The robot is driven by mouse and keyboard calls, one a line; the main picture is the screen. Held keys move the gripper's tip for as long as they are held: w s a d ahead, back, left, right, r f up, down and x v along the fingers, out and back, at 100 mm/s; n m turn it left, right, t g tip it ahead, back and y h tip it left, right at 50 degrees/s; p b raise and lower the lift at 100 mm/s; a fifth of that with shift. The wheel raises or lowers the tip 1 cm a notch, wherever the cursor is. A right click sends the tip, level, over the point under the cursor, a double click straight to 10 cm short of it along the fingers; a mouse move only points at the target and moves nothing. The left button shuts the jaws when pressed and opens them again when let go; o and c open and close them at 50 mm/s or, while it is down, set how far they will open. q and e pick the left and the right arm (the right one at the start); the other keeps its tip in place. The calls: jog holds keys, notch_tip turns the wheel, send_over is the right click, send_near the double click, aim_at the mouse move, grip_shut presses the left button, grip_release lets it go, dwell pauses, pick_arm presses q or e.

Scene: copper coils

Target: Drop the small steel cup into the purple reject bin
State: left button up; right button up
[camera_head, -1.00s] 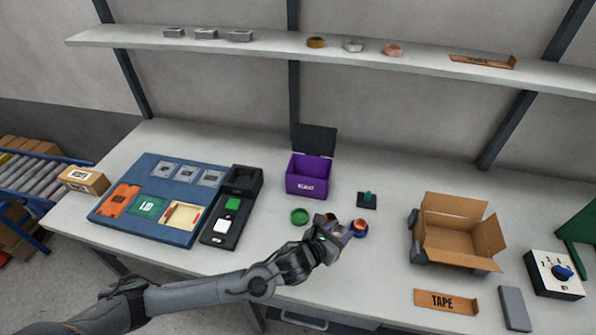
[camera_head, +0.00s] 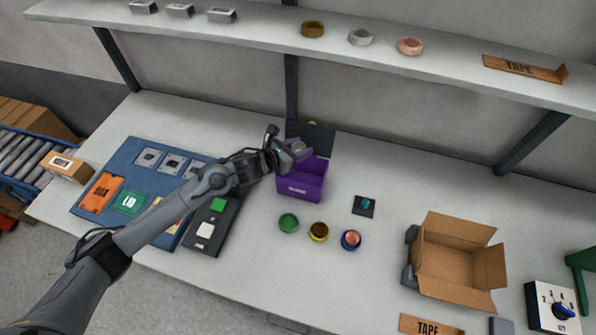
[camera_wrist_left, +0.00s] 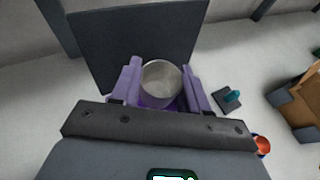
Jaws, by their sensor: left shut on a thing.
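The small steel cup (camera_wrist_left: 161,82) is held between the two purple fingers of my left gripper (camera_wrist_left: 162,88) in the left wrist view. In the head view my left gripper (camera_head: 297,150) is above the back part of the purple reject bin (camera_head: 302,187), shut on the steel cup (camera_head: 299,146). The bin's dark lid (camera_head: 318,138) stands open behind it. In the wrist view a strip of the purple bin shows below the cup. My right gripper is not in view.
Green (camera_head: 288,222), yellow (camera_head: 319,231) and blue (camera_head: 351,240) round holders stand in front of the bin; the blue one holds a copper-coloured piece. A small black stand with a teal knob (camera_head: 365,204) is to the right. An open cardboard box (camera_head: 455,262) stands further right.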

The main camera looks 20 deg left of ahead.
pick_arm(q)
notch_tip(320, 180, down, 3)
jog(key=shift+s+f+b, duration=0.1)
jog(key=shift+f+b, duration=0.05)
jog(key=shift+b, duration=0.75)
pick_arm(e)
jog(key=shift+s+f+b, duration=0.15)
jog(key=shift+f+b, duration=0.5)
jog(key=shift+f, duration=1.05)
pick_arm(q)
notch_tip(320, 180, down, 2)
jog(key=shift+f, duration=0.25)
